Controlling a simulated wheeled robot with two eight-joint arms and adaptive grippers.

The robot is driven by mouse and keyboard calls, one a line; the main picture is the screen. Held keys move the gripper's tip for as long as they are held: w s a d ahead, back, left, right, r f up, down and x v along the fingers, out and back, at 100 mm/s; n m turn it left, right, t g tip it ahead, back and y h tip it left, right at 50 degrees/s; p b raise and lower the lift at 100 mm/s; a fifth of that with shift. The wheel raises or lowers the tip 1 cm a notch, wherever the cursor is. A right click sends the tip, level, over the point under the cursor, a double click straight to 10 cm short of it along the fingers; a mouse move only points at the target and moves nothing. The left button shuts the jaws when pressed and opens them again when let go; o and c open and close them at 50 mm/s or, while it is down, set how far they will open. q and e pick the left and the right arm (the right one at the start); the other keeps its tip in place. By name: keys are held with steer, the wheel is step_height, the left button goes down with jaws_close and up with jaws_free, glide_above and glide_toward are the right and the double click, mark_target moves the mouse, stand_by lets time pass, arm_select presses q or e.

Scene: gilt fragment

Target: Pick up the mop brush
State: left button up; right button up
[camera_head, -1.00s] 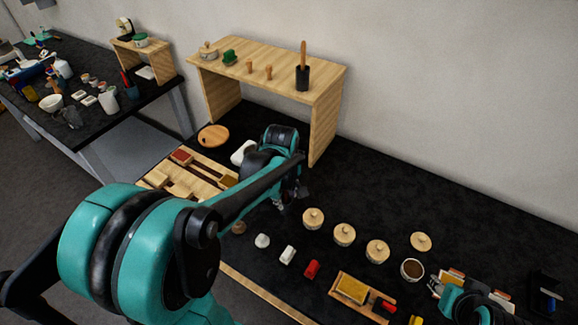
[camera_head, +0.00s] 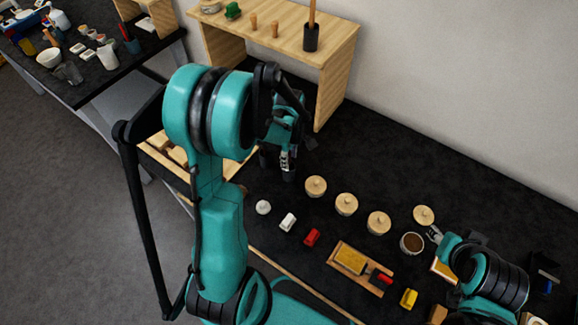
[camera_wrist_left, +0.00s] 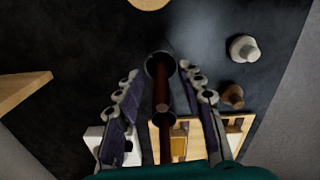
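A dark cylindrical holder (camera_wrist_left: 160,65) with a reddish-brown rod (camera_wrist_left: 162,100), which looks like a brush handle, is in the middle of the left wrist view. My left gripper (camera_wrist_left: 158,88) has its two fingers spread on either side of the rod, with gaps visible. In the head view this gripper (camera_head: 287,160) is low over the black table, and its own arm hides much there. A second wooden handle (camera_head: 312,12) stands upright in a black cup (camera_head: 311,38) on the shelf. My right gripper (camera_head: 434,236) is at the lower right, its fingers unclear.
The wooden shelf (camera_head: 342,85) stands behind my left gripper. Lidded wooden pots (camera_head: 346,204), a brown-filled bowl (camera_head: 411,243) and small white, red and yellow blocks (camera_head: 312,237) lie to the right. A wooden compartment tray (camera_wrist_left: 196,135) is near the left fingers.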

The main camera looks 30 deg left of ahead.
arm_select(q)
steer(key=shift+f, duration=0.2)
steer(key=shift+s, duration=0.1)
jaws_close()
